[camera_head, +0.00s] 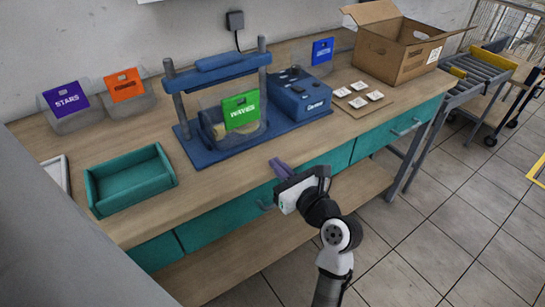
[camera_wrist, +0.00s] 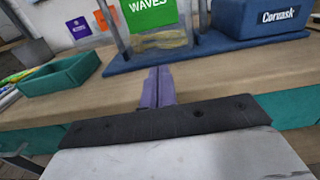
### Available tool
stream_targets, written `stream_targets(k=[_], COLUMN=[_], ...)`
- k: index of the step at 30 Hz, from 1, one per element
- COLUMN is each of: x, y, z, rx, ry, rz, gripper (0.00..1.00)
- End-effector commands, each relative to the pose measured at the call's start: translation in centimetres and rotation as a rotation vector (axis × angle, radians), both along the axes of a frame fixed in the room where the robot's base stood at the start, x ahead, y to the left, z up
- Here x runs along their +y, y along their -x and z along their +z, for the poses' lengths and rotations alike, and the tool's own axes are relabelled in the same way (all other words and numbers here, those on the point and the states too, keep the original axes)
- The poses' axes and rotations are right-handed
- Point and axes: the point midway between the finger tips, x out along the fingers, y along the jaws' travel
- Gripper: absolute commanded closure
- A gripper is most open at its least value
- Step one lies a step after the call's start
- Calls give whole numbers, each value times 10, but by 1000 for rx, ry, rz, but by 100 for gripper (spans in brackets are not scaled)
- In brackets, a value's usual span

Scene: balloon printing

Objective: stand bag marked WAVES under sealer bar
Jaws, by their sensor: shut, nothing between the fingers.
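The clear bag with the green WAVES label (camera_head: 240,111) stands on the blue base of the sealer, between its two posts and below the raised blue sealer bar (camera_head: 218,67). Something tan shows in the bottom of the bag. In the wrist view the WAVES label (camera_wrist: 150,13) is at the top, cut by the frame edge. My gripper (camera_head: 277,164) is at the table's front edge, in front of the sealer and apart from the bag. Its purple fingers (camera_wrist: 158,84) are together with nothing between them.
A teal tray (camera_head: 131,182) sits at left front. Bags labelled STARS (camera_head: 66,100), orange (camera_head: 125,86) and blue (camera_head: 322,52) stand at the back. A blue control box (camera_head: 302,95), a board with white pieces (camera_head: 362,101) and an open carton (camera_head: 398,55) lie to the right.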

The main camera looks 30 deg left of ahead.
Motion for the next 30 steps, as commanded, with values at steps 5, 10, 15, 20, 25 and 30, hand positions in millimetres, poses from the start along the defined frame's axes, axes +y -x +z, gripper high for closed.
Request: stream_targets(k=[5,10,15,20,25,30], x=[37,70,96,109,113,112], y=[-13,-27,-37,-43,-45,-45], z=[3,3,3,2,1,1], rx=[-4,-4,-5,-5,-5,-5], ry=[1,1,0,0,0,0], rz=[5,3,1,0,-1,-1], gripper=[100,100,100,100,100,100])
